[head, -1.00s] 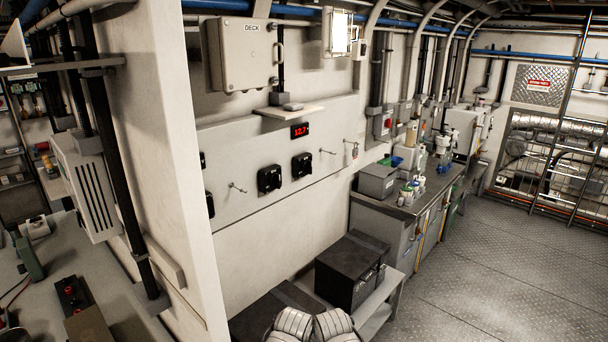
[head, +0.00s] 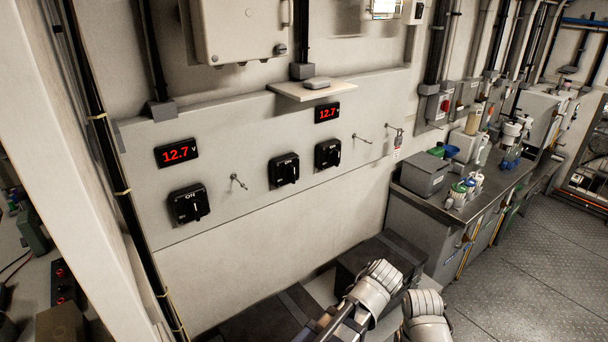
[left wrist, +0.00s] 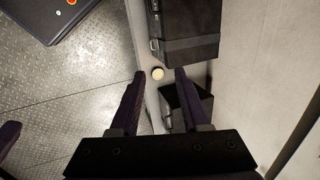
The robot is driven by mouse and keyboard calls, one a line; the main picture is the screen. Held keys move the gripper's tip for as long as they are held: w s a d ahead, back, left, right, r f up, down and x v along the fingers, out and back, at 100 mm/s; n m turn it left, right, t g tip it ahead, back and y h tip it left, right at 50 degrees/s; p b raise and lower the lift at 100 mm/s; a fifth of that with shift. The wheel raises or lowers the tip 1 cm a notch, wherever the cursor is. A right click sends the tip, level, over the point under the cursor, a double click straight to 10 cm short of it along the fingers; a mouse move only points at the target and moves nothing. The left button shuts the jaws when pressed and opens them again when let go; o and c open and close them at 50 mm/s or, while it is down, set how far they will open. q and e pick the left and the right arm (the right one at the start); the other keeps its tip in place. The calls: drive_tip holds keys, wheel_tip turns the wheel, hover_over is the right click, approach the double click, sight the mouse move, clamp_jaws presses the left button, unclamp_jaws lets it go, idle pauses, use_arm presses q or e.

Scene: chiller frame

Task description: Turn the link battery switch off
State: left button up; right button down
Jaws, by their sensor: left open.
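Three black rotary switches are on the wall panel in the head view: a left one (head: 189,204), a middle one (head: 284,170) and a right one (head: 328,153). The left one has "ON" above its knob, which stands about upright. The small lettering does not show which is the link switch. My left gripper (left wrist: 158,73) is open and empty in the left wrist view, pointing down over the bench, away from the panel. In the head view two pale arm parts of mine show at the bottom, with no fingers visible. A dark tip at the wrist view's left edge may be my right gripper.
Two red displays (head: 177,152) reading 12.7 sit on the panel. A small shelf (head: 312,89) juts out above the switches. Black battery boxes (left wrist: 186,30) stand below the panel. A counter (head: 450,203) with bottles is to the right, and the floor (head: 520,260) there is clear.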

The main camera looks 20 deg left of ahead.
use_arm(q)
drive_tip(key=w+a+r+m+t+y+b, duration=0.1)
drive_tip(key=w+a+r+m+y, duration=0.1)
drive_tip(key=w+a, duration=0.35)
drive_tip(key=w+a+r+m+t+y, duration=0.1)
drive_tip(key=w+a+m+t+y, duration=0.2)
drive_tip(key=w, duration=0.4)
drive_tip(key=m+t+y+b, duration=0.2)
drive_tip(key=m+t+y, duration=0.35)
drive_tip(key=m, duration=0.75)
approach(294, 174)
drive_tip(key=w+g+y, duration=0.1)
drive_tip(key=w+g, duration=0.1)
drive_tip(key=shift+x, duration=4.25)
drive_tip(key=shift+s, duration=0.1)
drive_tip(key=shift+c, duration=0.3)
clamp_jaws()
